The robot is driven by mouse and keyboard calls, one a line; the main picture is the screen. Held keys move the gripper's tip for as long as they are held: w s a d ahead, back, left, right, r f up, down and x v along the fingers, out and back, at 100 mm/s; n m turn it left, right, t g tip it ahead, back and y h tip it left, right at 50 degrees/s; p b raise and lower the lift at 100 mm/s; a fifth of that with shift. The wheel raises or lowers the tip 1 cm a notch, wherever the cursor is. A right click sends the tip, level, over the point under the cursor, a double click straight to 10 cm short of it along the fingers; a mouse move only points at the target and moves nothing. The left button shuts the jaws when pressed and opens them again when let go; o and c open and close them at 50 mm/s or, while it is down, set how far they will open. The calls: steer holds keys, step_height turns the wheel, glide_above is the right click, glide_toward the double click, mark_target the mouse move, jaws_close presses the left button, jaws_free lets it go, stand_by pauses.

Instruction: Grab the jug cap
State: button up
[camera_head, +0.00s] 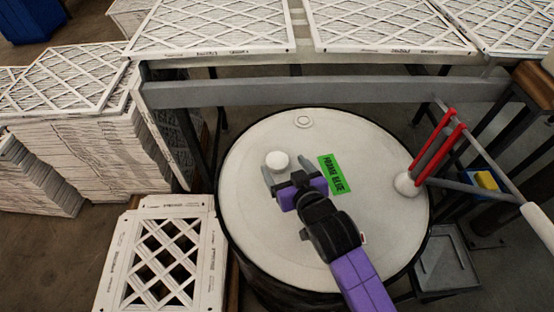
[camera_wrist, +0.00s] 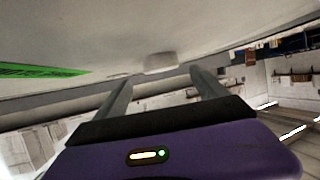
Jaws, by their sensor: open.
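A small white round cap (camera_head: 277,161), which looks like the jug cap, sits on the pale top of a large drum (camera_head: 250,240). My gripper (camera_head: 286,168) is low over the drum top, its two grey fingers apart on either side of the cap's near part or just short of it. In the wrist view the white cap (camera_wrist: 160,62) shows just beyond the fingertips, roughly centred between the fingers (camera_wrist: 160,78). Nothing is held. I cannot tell whether a finger touches the cap.
A green label (camera_head: 334,175) lies right of my gripper. A flat round bung (camera_head: 303,121) is near the drum's far rim. A red-handled tool with a white ball end (camera_head: 405,184) stands at the right. A grey beam (camera_head: 320,92) and boxed filters (camera_head: 210,25) are behind.

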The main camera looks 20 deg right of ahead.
mark_target(277, 158)
steer(key=x, duration=0.4)
steer(key=shift+w+a+f+p, duration=0.1)
steer(key=shift+a+p, duration=0.05)
steer(key=shift+p, duration=0.15)
steer(key=c, duration=1.4)
